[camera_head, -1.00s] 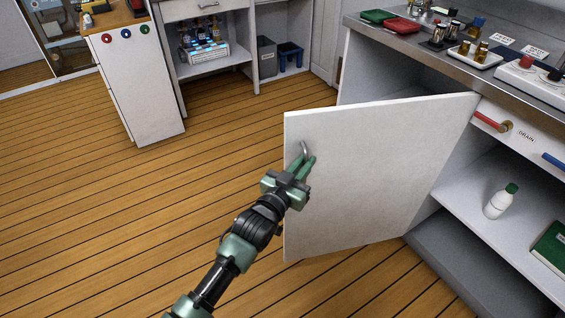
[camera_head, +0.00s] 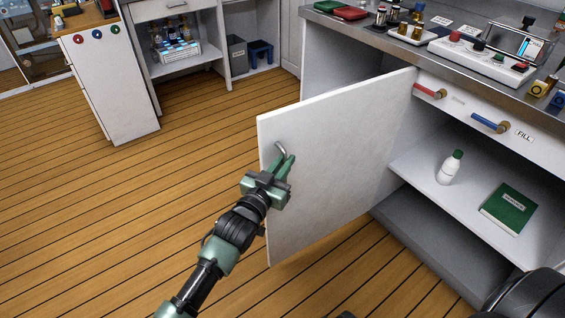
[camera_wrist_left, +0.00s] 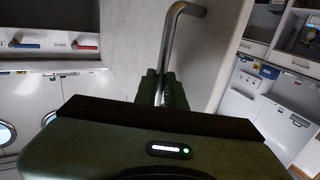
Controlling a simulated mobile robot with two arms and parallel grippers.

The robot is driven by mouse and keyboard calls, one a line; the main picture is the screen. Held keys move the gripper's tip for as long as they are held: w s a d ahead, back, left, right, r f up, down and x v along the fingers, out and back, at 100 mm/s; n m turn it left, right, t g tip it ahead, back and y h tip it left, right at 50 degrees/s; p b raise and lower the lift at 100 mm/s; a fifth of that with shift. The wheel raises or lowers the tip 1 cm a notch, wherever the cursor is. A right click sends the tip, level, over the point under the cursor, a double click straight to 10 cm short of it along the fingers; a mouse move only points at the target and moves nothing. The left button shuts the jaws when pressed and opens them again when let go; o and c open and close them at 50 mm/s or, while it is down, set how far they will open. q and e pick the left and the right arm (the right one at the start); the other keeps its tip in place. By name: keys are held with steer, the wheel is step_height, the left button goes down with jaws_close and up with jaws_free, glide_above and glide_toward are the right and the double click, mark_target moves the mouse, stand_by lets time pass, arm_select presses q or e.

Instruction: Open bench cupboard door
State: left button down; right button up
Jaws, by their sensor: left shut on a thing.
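The white bench cupboard door (camera_head: 335,170) stands swung wide open from the bench. Its metal bar handle (camera_head: 281,150) is near the free edge and also shows in the left wrist view (camera_wrist_left: 178,40). My left gripper (camera_head: 283,165) is shut on the handle; in the left wrist view its green fingers (camera_wrist_left: 162,90) sit on either side of the bar. The open cupboard shows a shelf (camera_head: 425,165) with a white bottle with a green cap (camera_head: 449,168) and a green book (camera_head: 510,208). My right gripper is not in view.
The steel bench top (camera_head: 375,38) carries trays, small bottles and a switch box (camera_head: 482,55). Red (camera_head: 430,91) and blue (camera_head: 490,123) handles stick out of the bench front. A white cabinet (camera_head: 108,85) stands at the back left. The wooden floor (camera_head: 130,215) at left is clear.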

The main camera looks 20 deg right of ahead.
arm_select(q)
steer(key=c, duration=1.5)
jaws_free()
steer(key=shift+d+r, duration=0.15)
steer(key=shift+c, duration=0.2)
steer(key=shift+o, duration=0.2)
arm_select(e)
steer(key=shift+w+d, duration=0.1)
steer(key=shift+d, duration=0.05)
arm_select(q)
steer(key=p+v, duration=0.1)
steer(key=v, duration=0.7)
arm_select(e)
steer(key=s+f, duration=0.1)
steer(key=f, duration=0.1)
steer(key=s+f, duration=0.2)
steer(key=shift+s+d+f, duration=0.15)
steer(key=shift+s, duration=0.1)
arm_select(q)
steer(key=shift+d, duration=0.1)
